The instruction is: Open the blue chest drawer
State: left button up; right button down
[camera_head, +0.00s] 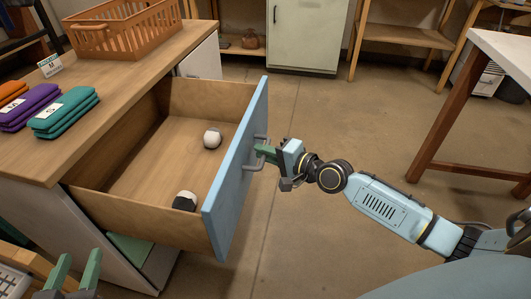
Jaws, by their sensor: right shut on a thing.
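The blue chest drawer (238,165) is pulled well out of the wooden-topped chest, and its wooden inside shows. Two small white and dark round things lie in it, one near the middle (212,138) and one near the front corner (186,201). My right gripper (266,151) is at the grey handle (253,160) on the drawer's blue front, its green fingers shut on the handle. My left gripper (78,272) is at the lower left, below the chest top, with its two green fingers apart and nothing seen between them.
The chest top (130,88) bears an orange basket (124,28), folded teal cloths (64,113), purple cloths (31,106) and a small sign (50,66). A white-topped table (507,50) stands at the right. The floor beyond the drawer is clear.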

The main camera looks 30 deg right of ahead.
jog(key=c, duration=1.5)
grip_release()
jog(key=shift+o, duration=0.2)
